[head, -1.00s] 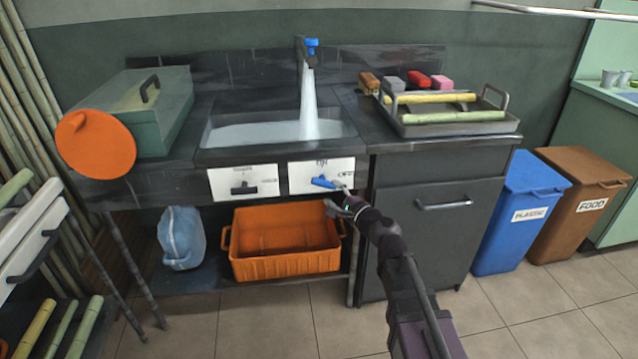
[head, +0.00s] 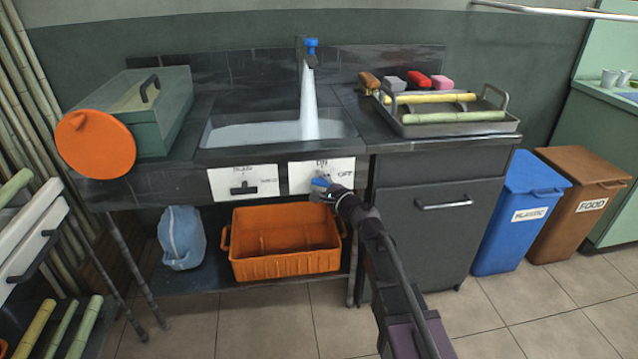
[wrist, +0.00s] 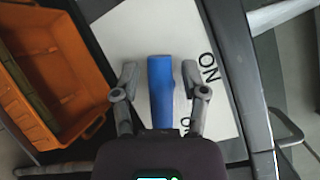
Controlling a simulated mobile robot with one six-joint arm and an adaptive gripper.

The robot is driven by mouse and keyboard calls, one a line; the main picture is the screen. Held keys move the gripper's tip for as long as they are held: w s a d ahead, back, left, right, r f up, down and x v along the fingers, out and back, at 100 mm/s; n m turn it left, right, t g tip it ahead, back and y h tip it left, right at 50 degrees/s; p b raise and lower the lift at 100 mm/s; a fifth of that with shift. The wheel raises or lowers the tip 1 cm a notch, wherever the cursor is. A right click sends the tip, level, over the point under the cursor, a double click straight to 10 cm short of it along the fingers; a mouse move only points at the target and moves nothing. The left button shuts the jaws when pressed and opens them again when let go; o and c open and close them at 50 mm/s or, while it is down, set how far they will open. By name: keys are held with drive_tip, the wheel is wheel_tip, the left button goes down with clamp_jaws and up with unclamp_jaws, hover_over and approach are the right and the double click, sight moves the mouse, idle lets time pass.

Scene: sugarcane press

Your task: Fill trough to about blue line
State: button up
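The trough (head: 230,139) is a dark sink basin holding pale water. A white stream of water (head: 309,105) falls into it from the tap with a blue knob (head: 311,45). I cannot make out a blue line in the trough. On the white panel below, a blue lever (head: 319,182) sits in front of my gripper (head: 323,193). In the wrist view the blue lever (wrist: 160,92) stands between the two fingers of my gripper (wrist: 160,76). The fingers are open, with a gap on each side of the lever.
A black lever (head: 243,188) is on the left white panel. An orange crate (head: 285,262) sits on the shelf below. A metal tray (head: 460,129) with cane pieces stands right of the trough. Blue (head: 515,215) and brown (head: 582,200) bins stand at the right.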

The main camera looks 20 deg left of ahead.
clamp_jaws()
drive_tip(key=shift+n+h+p, duration=0.3)
drive_tip(key=shift+n+p, duration=0.3)
drive_tip(key=shift+f+n+g+h, duration=0.15)
drive_tip(key=shift+n+g+h, duration=0.15)
drive_tip(key=shift+n, duration=0.2)
drive_tip(key=shift+o, duration=1.7)
unclamp_jaws()
drive_tip(key=shift+m, duration=0.5)
